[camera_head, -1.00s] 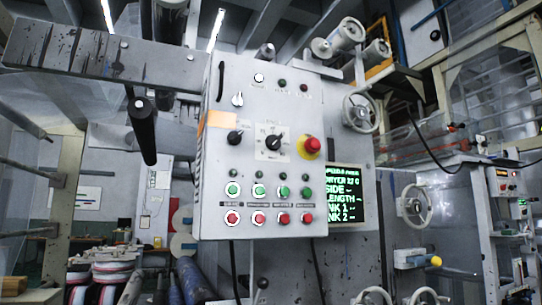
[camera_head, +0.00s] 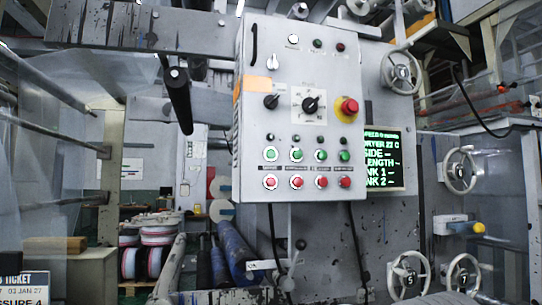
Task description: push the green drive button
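A grey control panel box (camera_head: 304,226) hangs ahead of me, a little right of the middle of the view. It carries a row of green buttons, including the leftmost green button (camera_head: 270,154) and the rightmost green button (camera_head: 345,156). A row of red buttons (camera_head: 297,182) sits just below them. Small labels lie between the rows, too small to read, so I cannot tell which green button is the drive one. Neither gripper shows in this view.
A red emergency knob (camera_head: 349,106) on a yellow ring and black rotary knobs sit above the buttons. A screen (camera_head: 382,160) with green text is right of the box. Handwheels (camera_head: 409,274) stick out at the right. A dark roller (camera_head: 179,105) juts out at the left.

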